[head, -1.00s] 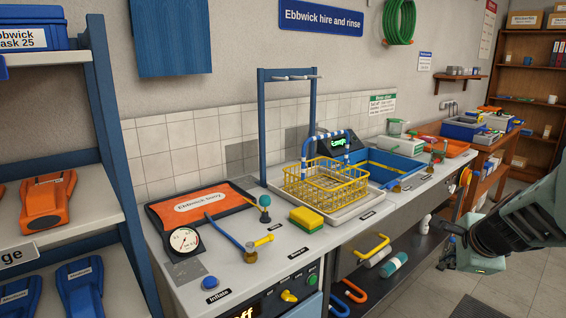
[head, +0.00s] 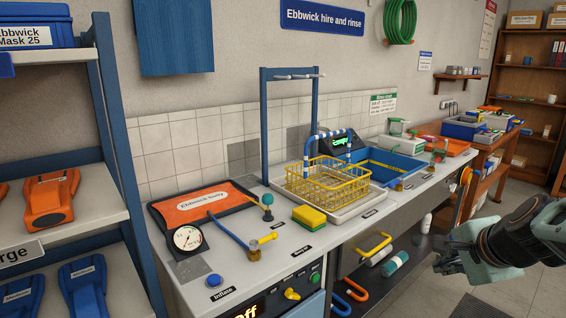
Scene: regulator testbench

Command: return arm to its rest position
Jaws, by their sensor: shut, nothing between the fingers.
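My gripper (head: 447,263) is at the lower right of the head view, at the end of my dark and grey-green arm. It hangs in front of the bench over the floor, clear of the worktop. Its fingers point left, are shut and hold nothing. The regulator testbench (head: 300,255) stands to its left, with a round pressure gauge (head: 187,239), a blue hose and a yellow fitting (head: 262,243) on top.
A yellow wire basket (head: 327,184) sits on a pale tray beside a blue sink (head: 392,167). A yellow-green sponge (head: 309,218) lies near the front edge. Bottles lie on the dark lower shelf (head: 415,250) behind my gripper. Blue shelving (head: 118,150) stands left.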

